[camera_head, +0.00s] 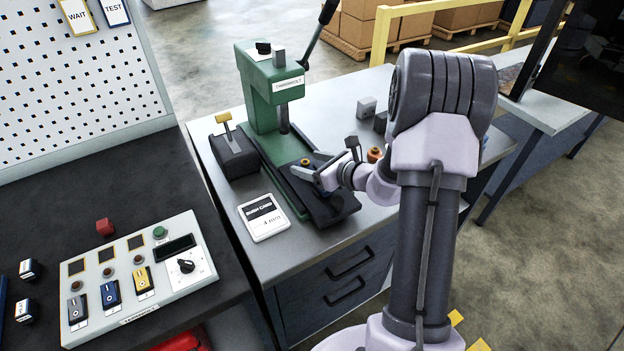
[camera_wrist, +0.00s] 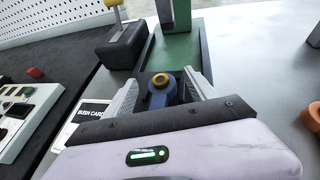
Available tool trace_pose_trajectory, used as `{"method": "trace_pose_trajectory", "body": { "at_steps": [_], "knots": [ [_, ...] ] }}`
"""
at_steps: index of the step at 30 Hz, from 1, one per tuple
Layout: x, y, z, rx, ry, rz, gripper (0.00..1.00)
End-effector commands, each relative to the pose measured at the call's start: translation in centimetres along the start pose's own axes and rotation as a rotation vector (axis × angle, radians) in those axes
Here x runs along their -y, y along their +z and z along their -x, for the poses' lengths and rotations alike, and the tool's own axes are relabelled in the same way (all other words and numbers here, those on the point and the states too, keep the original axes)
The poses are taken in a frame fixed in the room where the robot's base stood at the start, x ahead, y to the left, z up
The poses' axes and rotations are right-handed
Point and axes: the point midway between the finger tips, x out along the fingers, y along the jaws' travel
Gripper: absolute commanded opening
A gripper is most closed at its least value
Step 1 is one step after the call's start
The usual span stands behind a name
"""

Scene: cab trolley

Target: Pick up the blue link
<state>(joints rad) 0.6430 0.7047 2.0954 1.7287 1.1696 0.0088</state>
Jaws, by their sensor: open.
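The blue link (camera_wrist: 157,97) lies on the dark bed of the green press (camera_head: 262,95), with a brass-coloured ring (camera_wrist: 161,80) at its far end. In the head view the ring shows small on the press bed, and the rest of the link is largely hidden by my gripper (camera_head: 316,177). In the wrist view my gripper (camera_wrist: 160,86) is open, with one grey finger on each side of the link. Clear gaps show between the fingers and the link. The link's near end is hidden behind the gripper body.
A white bush card (camera_head: 263,217) lies left of the press bed. A dark block with a yellow-topped lever (camera_head: 233,155) stands behind it. An orange ring (camera_head: 375,154) and a grey block (camera_head: 366,107) are to the right. A control panel (camera_head: 138,279) sits on the left bench.

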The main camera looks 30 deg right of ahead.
Motion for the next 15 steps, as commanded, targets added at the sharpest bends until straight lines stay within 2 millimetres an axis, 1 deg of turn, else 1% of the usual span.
{"method": "trace_pose_trajectory", "body": {
  "at_steps": [2,7,8,9,11,15],
  "knots": [
    [0.03,-0.05,-0.57,0.000,-0.001,0.001,0.66],
    [0.06,0.07,-0.55,0.000,-0.002,0.000,0.66],
    [0.05,0.07,-0.55,0.000,-0.001,0.000,0.64],
    [0.05,0.07,-0.54,0.000,-0.001,0.001,0.56],
    [0.05,0.07,-0.54,0.000,-0.001,0.001,0.44],
    [0.04,0.06,-0.53,0.000,-0.001,0.000,0.17]
  ]
}}
